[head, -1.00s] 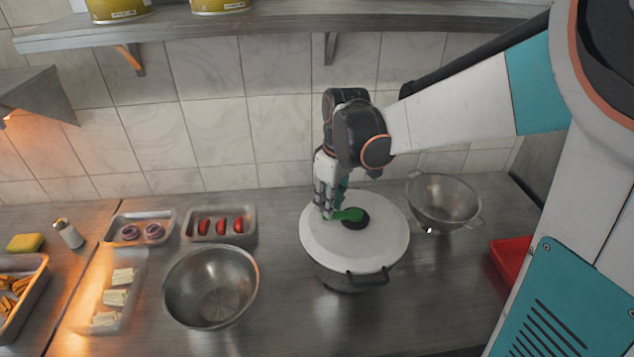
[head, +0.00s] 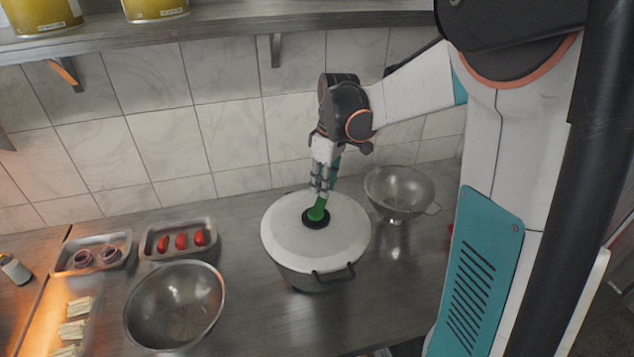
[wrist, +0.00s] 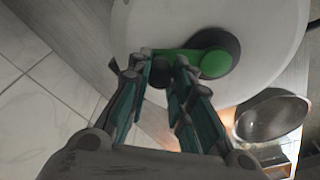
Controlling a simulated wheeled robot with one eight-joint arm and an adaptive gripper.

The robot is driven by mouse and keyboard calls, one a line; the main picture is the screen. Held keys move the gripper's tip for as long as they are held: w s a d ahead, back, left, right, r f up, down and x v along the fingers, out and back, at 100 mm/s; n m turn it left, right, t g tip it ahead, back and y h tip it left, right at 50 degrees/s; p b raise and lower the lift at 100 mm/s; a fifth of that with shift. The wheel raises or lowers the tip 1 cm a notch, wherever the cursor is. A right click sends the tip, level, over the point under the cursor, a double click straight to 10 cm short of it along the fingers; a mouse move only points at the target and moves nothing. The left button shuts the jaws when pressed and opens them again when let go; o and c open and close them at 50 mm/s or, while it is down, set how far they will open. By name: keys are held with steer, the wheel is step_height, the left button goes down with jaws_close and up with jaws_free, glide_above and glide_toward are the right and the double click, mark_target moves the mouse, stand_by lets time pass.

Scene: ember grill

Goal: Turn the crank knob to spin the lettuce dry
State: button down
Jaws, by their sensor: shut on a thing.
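The salad spinner (head: 285,240) is a round grey pot with a white lid, standing on the steel counter in the head view. A green crank (head: 317,209) sits on a dark hub at the middle of the lid and points toward the wall. My gripper (head: 323,188) reaches down from above and is shut on the crank knob at its outer end. In the wrist view, the fingers (wrist: 163,68) close around the dark knob, and the green crank arm (wrist: 188,57) runs right to the hub (wrist: 221,46). The lettuce is hidden under the lid.
A steel colander (head: 399,193) stands close to the spinner's right. A steel bowl (head: 174,306) is at its front left. Trays of tomato (head: 150,243) and onion (head: 68,266) lie behind the bowl. The tiled wall and a shelf (head: 220,28) are behind.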

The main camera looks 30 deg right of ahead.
steer(key=c, duration=1.4)
jaws_free()
steer(key=shift+o, duration=0.2)
